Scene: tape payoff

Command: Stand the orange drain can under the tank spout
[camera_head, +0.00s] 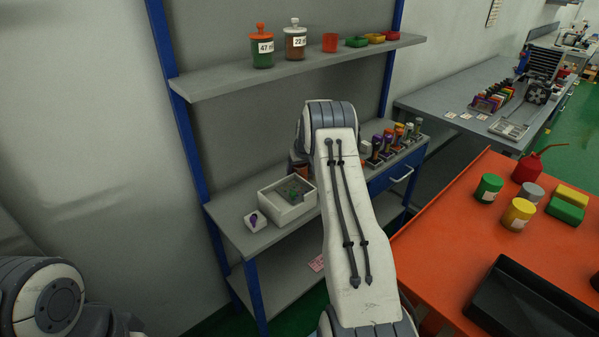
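I cannot make out a tank with a spout. No thing in view is clearly the orange drain can. An orange-red cup (330,42) stands upright on the upper shelf. A small brownish-orange patch (301,172) shows beside my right arm, just behind the white box; most of it is hidden, and I cannot tell what it is. My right arm reaches from the bottom across the workbench, and its gripper is hidden behind its own links. Only a link of my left arm shows at the lower left; its gripper is out of view.
The upper shelf (220,84) also holds two lidded jars (263,48) and small coloured bins (376,38). A white box (288,212) sits on the grey bench. The orange table (440,230) at right holds several cans, a red oil can (527,167) and a black tray (530,310).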

